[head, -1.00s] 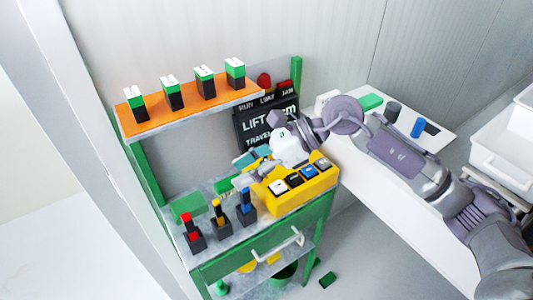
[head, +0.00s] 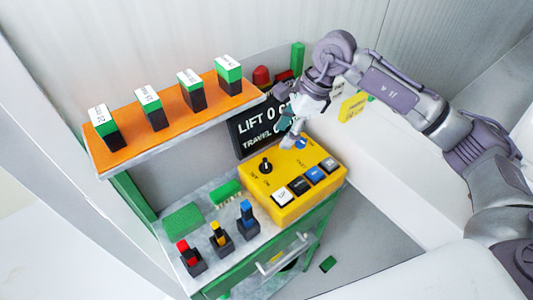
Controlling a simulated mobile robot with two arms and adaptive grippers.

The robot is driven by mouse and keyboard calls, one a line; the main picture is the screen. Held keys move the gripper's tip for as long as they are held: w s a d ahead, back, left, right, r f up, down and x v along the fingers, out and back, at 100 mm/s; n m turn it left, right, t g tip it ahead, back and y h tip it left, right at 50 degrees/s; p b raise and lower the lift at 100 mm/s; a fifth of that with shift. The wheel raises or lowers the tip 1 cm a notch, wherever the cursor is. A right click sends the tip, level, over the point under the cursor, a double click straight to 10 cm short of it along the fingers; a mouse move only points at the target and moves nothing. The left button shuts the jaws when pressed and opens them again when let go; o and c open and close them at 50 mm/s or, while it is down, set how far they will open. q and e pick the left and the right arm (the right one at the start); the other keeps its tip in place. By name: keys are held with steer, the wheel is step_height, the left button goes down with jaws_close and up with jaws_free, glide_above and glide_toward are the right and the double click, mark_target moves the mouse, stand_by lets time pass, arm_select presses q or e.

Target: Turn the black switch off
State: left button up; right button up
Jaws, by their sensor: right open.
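The yellow control box (head: 318,192) stands on the bench top. A black rotary switch (head: 265,166) sits on its upper left face, with small labels below it. The knob is upright; I cannot tell which label it points to. Along the front edge are a white button (head: 282,197), a black button (head: 299,186) and blue buttons (head: 315,175). My right gripper (head: 292,133) is open and empty over the box's back edge, behind and right of the black switch. Its fingertips are close to a blue part at the back; contact is unclear. My left gripper is not in view.
A dark display board (head: 250,136) stands behind the box. An orange shelf (head: 180,120) with several green-and-black blocks overhangs the left. Red, yellow and blue levers (head: 220,236) stand at the bench front. A drawer handle (head: 283,255) juts out below.

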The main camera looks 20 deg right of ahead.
steer(key=p, duration=0.2)
glide_above(266, 162)
steer(key=d, duration=0.2)
steer(key=f, duration=0.5)
steer(key=shift+s+f, duration=0.1)
steer(key=shift+s, duration=0.3)
steer(key=x, duration=0.4)
steer(key=shift+w+f+p, duration=0.1)
steer(key=shift+f+p, duration=0.2)
steer(key=shift+p, duration=0.1)
steer(key=shift+f, duration=0.25)
steer(key=shift+c, duration=1)
steer(key=c, duration=0.7)
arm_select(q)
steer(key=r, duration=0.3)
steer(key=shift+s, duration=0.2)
arm_select(e)
steer(key=shift+o, duration=0.2)
